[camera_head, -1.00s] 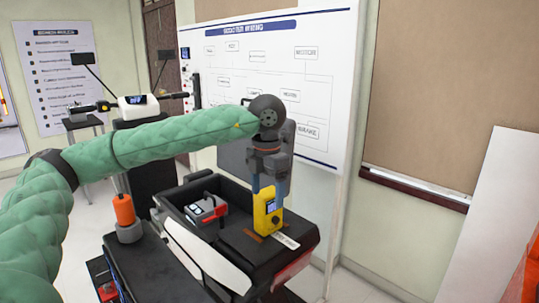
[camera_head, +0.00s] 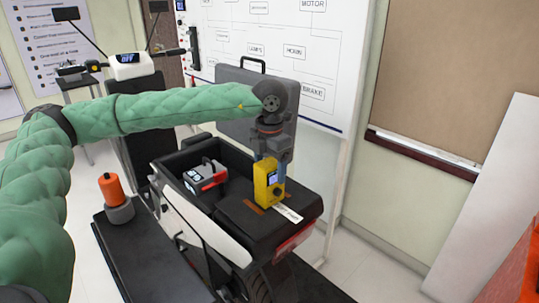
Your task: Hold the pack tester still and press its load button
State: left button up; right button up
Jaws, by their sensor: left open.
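The gripper is open, and I cannot tell whether a finger touches the tester. The far finger is partly hidden. My right gripper is not in view.
A grey battery pack (camera_head: 207,175) with a red part lies in the bay left of the tester. A white tag (camera_head: 289,214) lies by the tester. An orange-topped grey object (camera_head: 115,197) stands on the black footboard (camera_head: 150,255). A wiring board (camera_head: 300,60) stands behind.

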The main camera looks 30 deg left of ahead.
pick_arm(q)
jog(key=shift+s+f, duration=0.1)
jog(key=shift+f, duration=0.2)
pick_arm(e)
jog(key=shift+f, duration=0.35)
pick_arm(q)
jog(key=shift+c, duration=0.2)
jog(key=c, duration=1.2)
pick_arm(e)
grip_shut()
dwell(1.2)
